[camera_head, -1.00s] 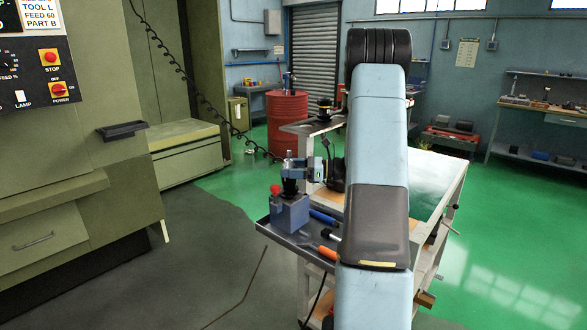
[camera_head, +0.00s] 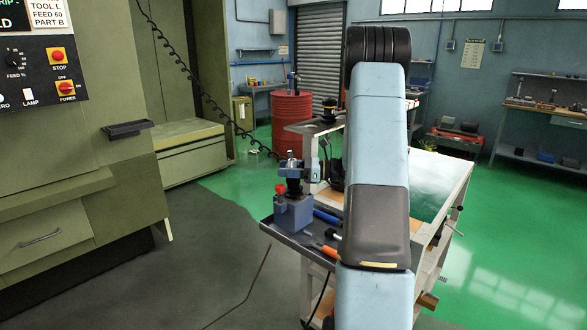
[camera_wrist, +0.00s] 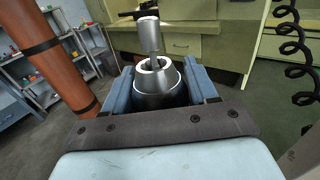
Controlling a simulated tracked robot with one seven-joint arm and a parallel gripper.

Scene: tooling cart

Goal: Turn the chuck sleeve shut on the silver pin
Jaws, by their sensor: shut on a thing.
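In the wrist view, the silver chuck sleeve (camera_wrist: 160,85) stands between the blue fingers of my gripper (camera_wrist: 160,88), which is shut on it. The silver pin (camera_wrist: 149,35) stands upright above the chuck, its thin lower part reaching into the chuck's mouth. How tightly the chuck grips it cannot be seen. In the head view, the chuck (camera_head: 292,172) sits above a blue block (camera_head: 293,213) with a red knob. My gripper (camera_head: 297,173) reaches it from the right there, and the finger details are small.
The block stands on the dark tray (camera_head: 283,235) of the tooling cart, with a blue-handled tool (camera_head: 327,217) and an orange-handled tool (camera_head: 325,249) beside it. A green machine (camera_head: 85,190) stands left. A red drum (camera_head: 291,125) stands behind. Floor between machine and cart is open.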

